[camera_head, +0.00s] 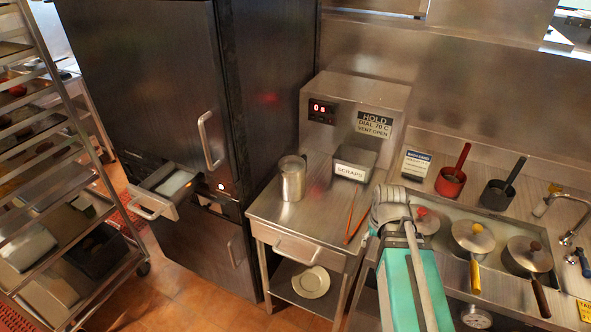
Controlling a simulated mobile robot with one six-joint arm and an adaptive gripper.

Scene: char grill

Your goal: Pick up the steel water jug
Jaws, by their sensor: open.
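The steel water jug (291,178) stands upright on the small steel table (270,211), near its left side and close to the dark cabinet. It is a shiny cylinder with nothing in front of it. My gripper (388,202) is at the right of the table, over the edge of the pan counter, to the right of the jug and apart from it. It is open, and I see nothing held in it. Its fingertips are small and partly hidden by its own body.
A SCRAPS bin (354,163) and red tongs or sticks (353,218) are on the same table. A hold unit (352,112) stands behind. Lidded pans (472,237) crowd the counter at right. An open drawer (166,188) juts from the dark cabinet; a tray rack (60,170) stands left.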

